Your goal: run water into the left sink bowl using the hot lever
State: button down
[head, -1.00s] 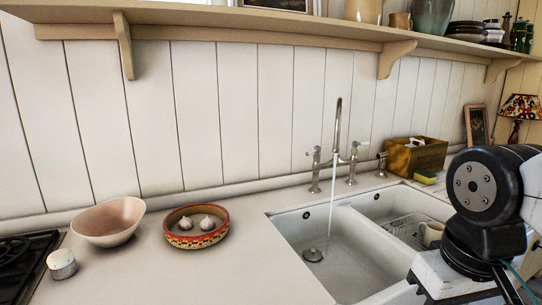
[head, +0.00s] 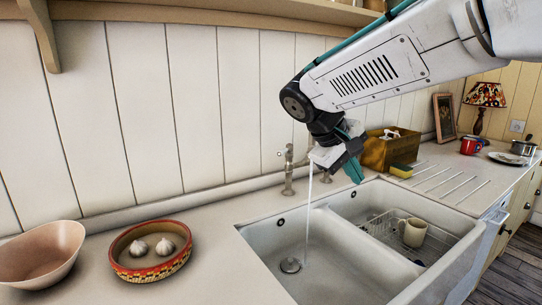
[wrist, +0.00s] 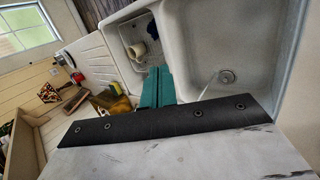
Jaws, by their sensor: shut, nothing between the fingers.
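The left sink bowl (head: 265,240) has a thin stream of water (head: 308,215) falling into it near the drain (head: 290,265). The stream also shows in the wrist view (wrist: 208,86). The tap's left pillar (head: 289,172) with its lever stands behind the bowl. The spout and most of the right pillar are hidden behind my arm. I cannot tell which lever is marked hot. My gripper (head: 356,172) is in the air in front of the tap's right side, pointing down. Its teal fingers (wrist: 157,86) are shut and empty.
The right bowl (head: 350,205) holds a wire rack and a cream mug (head: 412,232). A wooden box (head: 386,152) and a yellow sponge (head: 401,170) stand behind it. A painted dish (head: 122,269) with garlic and a pink bowl (head: 40,262) stand on the left counter.

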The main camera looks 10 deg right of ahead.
jog(key=w+a+n+t+h, duration=0.1)
jog(key=w+a+h, duration=0.1)
jog(key=w, duration=0.6)
jog(key=w+a+n+h, duration=0.1)
jog(key=w+a+h, duration=0.1)
jog(key=w, duration=0.5)
jog(key=n+t+h, duration=0.2)
jog(key=t+h, duration=0.1)
jog(key=t, duration=0.1)
send_near(285, 151)
jog(key=s, duration=0.4)
jog(key=w+a+f+n+t+h, duration=0.1)
jog(key=w+a+f+t+h, duration=0.15)
jog(key=w+a+f, duration=0.35)
jog(key=w+d+r, duration=0.2)
jog(key=d, duration=0.7)
jog(key=shift+d+r+t, duration=0.3)
jog(key=shift+d+t, duration=0.05)
jog(key=shift+t, duration=0.1)
jog(key=shift+a+n+y, duration=0.1)
jog(key=shift+n+y, duration=0.15)
jog(key=shift+n, duration=0.05)
